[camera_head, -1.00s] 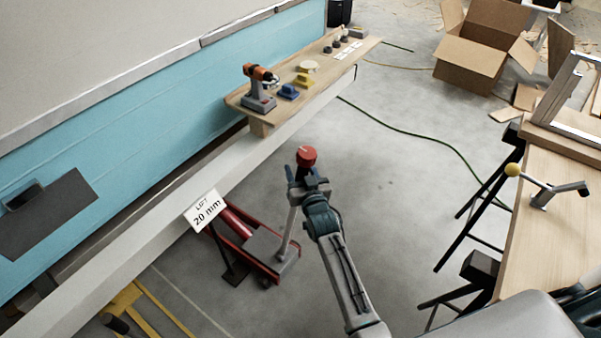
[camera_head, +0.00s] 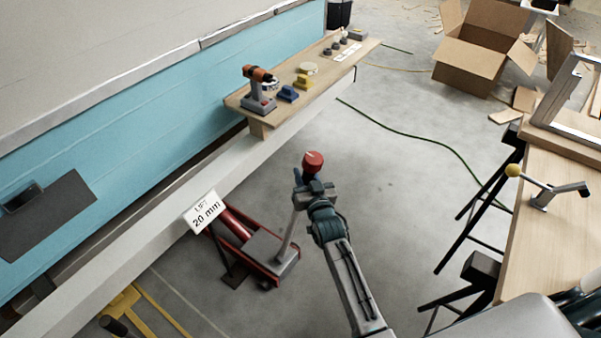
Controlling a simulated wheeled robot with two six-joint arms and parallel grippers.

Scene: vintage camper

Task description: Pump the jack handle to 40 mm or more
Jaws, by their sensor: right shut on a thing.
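The red floor jack (camera_head: 262,268) stands on the concrete floor beside the camper's white sill. Its grey handle (camera_head: 287,238) leans up to the right and ends in a red knob (camera_head: 313,161). My right gripper (camera_head: 309,181) is shut on the handle just below the red knob. A white sign (camera_head: 206,212) on the sill above the jack reads "LIFT 20 mm". My left gripper is not in view.
A wooden shelf (camera_head: 346,75) on the sill carries a drill (camera_head: 258,90) and small coloured blocks. A workbench (camera_head: 548,235) on sawhorses stands at right, with a cardboard box (camera_head: 480,50) behind. A yellow stand (camera_head: 125,302) is near the sill. Floor around the handle is clear.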

